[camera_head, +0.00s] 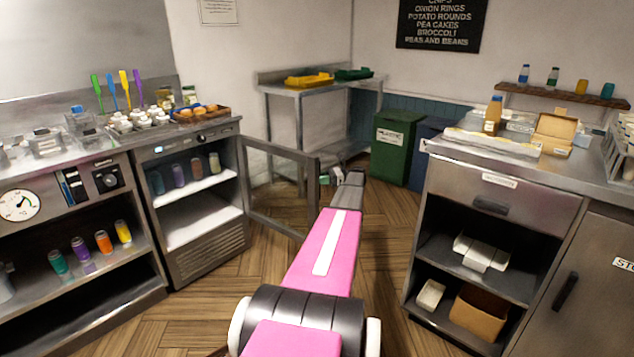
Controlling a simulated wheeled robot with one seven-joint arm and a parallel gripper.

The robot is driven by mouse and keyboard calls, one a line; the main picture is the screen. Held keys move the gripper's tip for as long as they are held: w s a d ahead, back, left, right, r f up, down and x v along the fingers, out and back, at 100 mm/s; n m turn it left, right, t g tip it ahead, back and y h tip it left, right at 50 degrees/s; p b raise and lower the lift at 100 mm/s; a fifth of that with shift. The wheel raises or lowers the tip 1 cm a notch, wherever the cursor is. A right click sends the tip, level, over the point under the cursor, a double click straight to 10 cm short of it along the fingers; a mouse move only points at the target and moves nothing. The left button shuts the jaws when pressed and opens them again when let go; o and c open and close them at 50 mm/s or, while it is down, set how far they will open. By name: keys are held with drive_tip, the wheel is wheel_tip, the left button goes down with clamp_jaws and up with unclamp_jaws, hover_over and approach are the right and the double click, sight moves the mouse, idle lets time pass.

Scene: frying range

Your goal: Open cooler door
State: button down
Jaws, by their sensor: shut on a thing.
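The cooler (200,262) stands left of centre, a steel cabinet with lit shelves and several coloured cups inside. Its door (281,153), a metal frame around a see-through pane, is swung wide open out to the right of the cabinet. My gripper (329,178) is at the door's free outer edge, near its upper corner, and is shut on the door there. The fingertips are small and partly hidden by my pink arm, so the exact grip on the handle is hard to see.
A steel counter (565,178) with open shelves stands on the right. A steel table (318,88) with yellow and green trays is behind the door, and a green bin (391,148) is at the back. Wooden floor (385,235) is free between the units.

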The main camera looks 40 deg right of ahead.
drive_tip(key=shift+w+d, duration=0.2)
drive_tip(key=shift+w, duration=0.35)
drive_tip(key=shift+w+d, duration=0.15)
drive_tip(key=shift+w, duration=0.35)
drive_tip(key=shift+a, duration=0.1)
drive_tip(key=c, duration=0.8)
unclamp_jaws()
drive_tip(key=shift+w+a, duration=0.1)
drive_tip(key=shift+s, duration=0.2)
drive_tip(key=shift+c, duration=1.2)
drive_tip(key=shift+c, duration=0.2)
